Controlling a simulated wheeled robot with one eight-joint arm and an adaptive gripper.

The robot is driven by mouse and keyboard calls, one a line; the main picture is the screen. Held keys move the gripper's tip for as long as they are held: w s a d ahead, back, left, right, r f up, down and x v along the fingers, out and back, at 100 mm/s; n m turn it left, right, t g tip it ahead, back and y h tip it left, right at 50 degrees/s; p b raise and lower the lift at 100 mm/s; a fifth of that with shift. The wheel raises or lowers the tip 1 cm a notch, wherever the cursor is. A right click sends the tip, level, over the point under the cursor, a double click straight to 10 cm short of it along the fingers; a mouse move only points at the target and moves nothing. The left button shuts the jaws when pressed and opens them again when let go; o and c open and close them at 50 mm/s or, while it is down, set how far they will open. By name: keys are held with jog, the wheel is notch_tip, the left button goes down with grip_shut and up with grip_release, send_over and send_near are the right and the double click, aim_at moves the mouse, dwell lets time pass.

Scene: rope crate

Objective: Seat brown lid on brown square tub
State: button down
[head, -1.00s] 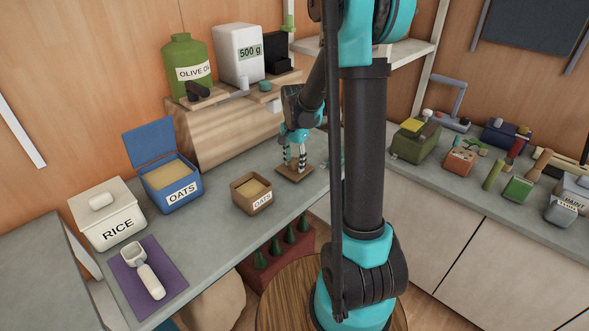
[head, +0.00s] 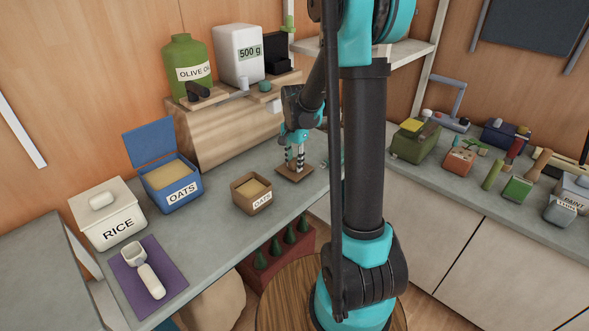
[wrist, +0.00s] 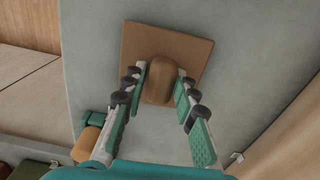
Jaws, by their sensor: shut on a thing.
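The brown lid (head: 294,174) is a flat square plate lying on the grey counter, right of the tub in the head view. Its raised brown knob (wrist: 159,82) shows in the wrist view, with the square plate (wrist: 190,45) around it. My gripper (head: 294,164) is over the lid, pointing down, with its fingers (wrist: 160,85) on both sides of the knob and shut on it.
A blue OATS box (head: 172,203) with its lid raised and a white RICE box (head: 106,235) stand left of the tub. A purple mat (head: 176,272) holds a scoop. A wooden riser (head: 215,135) stands behind. Bare counter lies between tub and lid.

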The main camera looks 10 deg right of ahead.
aim_at(294, 160)
jog(key=shift+r, duration=0.15)
dwell(0.4)
jog(key=shift+w+r, duration=0.1)
jog(key=shift+r, duration=0.4)
jog(key=shift+r, duration=0.25)
jog(key=shift+r, duration=2.45)
jog(key=shift+a, duration=0.1)
